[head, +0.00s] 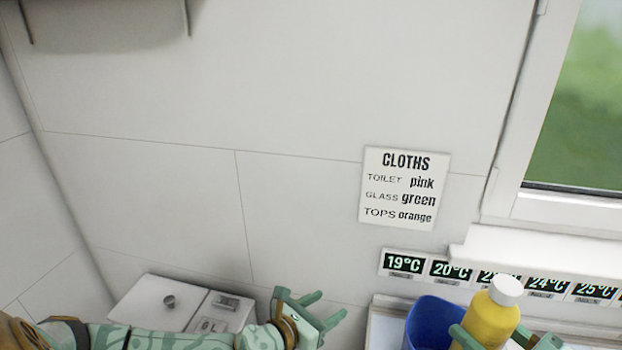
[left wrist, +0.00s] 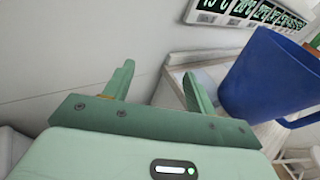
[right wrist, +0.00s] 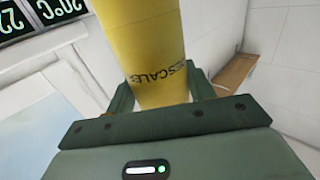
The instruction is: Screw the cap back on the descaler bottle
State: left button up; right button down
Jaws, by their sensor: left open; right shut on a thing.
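The yellow descaler bottle (head: 491,318) stands near upright at the lower right of the head view. A white cap (head: 506,290) sits at its top; I cannot tell how tight it is. My right gripper (head: 504,340) is shut on the bottle's body. The right wrist view shows the bottle (right wrist: 145,45) between the fingers (right wrist: 162,95), with part of its lettering; its top is out of that view. My left gripper (head: 327,306) is open and empty, well left of the bottle. Its spread fingers (left wrist: 158,85) show in the left wrist view.
A blue jug (head: 425,322) stands just left of the bottle and shows large in the left wrist view (left wrist: 268,80). A row of temperature displays (head: 405,263) is on the wall behind. A white box (head: 150,305) is at lower left. A cloths sign (head: 404,188) hangs above.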

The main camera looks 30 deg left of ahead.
pick_arm(q)
jog(key=s+a+f+m+g, duration=0.1)
jog(key=s+a+f+m, duration=0.1)
jog(key=s+a+f, duration=0.45)
jog(key=s+a+f+m+g, duration=0.1)
jog(key=s+a+m+g, duration=0.15)
jog(key=s, duration=0.65)
jog(key=s+a+f+m+g, duration=0.1)
jog(key=s+a+f+m, duration=0.1)
jog(key=s+a+f, duration=0.35)
jog(key=s+a+f+n+g+y, duration=0.1)
jog(key=s+a+f+n+y, duration=0.1)
jog(key=s+a+f+n, duration=0.25)
jog(key=s+a+f+n+g+y, duration=0.1)
jog(key=s+f+n+y, duration=0.15)
jog(key=f+n, duration=0.45)
jog(key=s+d+f+n+g+y, duration=0.1)
jog(key=s+d+f+n+g, duration=0.25)
jog(key=f+n, duration=0.45)
jog(key=s+d+f+n+g, duration=0.2)
jog(key=s+d+f+n, duration=0.25)
jog(key=n, duration=0.65)
jog(key=s+d+f+n+g+h, duration=0.2)
jog(key=s+d+f+n, duration=0.2)
jog(key=s+d+n, duration=0.4)
jog(key=d+n, duration=0.2)
jog(key=d, duration=0.2)
jog(key=shift+s, duration=0.25)
